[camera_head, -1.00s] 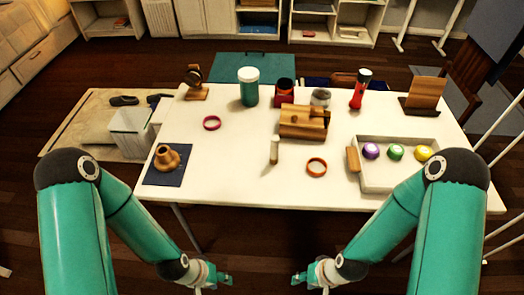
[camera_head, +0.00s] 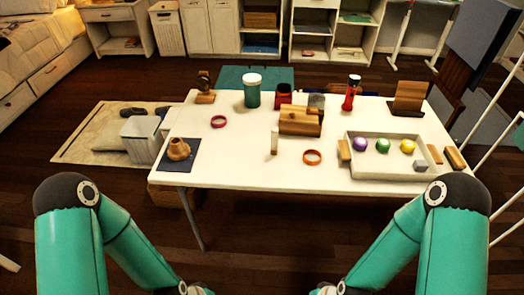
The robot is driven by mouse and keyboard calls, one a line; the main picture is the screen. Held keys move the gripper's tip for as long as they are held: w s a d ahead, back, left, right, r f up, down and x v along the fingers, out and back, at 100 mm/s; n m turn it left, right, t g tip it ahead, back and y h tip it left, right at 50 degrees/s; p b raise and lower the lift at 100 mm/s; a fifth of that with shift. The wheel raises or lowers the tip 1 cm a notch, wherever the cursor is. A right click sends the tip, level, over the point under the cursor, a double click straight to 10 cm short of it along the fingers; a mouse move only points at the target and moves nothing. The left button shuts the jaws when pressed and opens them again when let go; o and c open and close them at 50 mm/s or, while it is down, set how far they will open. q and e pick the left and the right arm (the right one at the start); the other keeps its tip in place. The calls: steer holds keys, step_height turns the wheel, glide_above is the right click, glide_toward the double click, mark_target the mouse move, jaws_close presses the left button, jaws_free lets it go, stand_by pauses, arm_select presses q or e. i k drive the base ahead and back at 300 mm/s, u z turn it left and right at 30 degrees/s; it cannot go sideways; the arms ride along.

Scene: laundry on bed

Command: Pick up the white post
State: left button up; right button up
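The white post (camera_head: 274,144) is a small, slim upright piece with a darker top. It stands on the white table (camera_head: 240,170) near the middle, in front of a wooden block and left of an orange ring. My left gripper (camera_head: 198,289) and my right gripper (camera_head: 326,290) are at the bottom edge, well short of the table and apart from the post. Both are mostly cut off by the frame, so their fingers cannot be judged.
A wooden block (camera_head: 300,121) stands close behind the post. The orange ring (camera_head: 312,157) lies to its right. A white tray (camera_head: 375,172) with coloured balls is at the right. A wooden vase (camera_head: 178,150) stands on a dark mat at the left. The table's front middle is clear.

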mark_target(274, 136)
steer(key=z, duration=0.2)
steer(key=i, duration=0.55)
steer(key=u, duration=0.25)
steer(key=k, duration=0.5)
steer(key=u, duration=1.3)
steer(key=i, duration=0.75)
steer(key=z, duration=1.05)
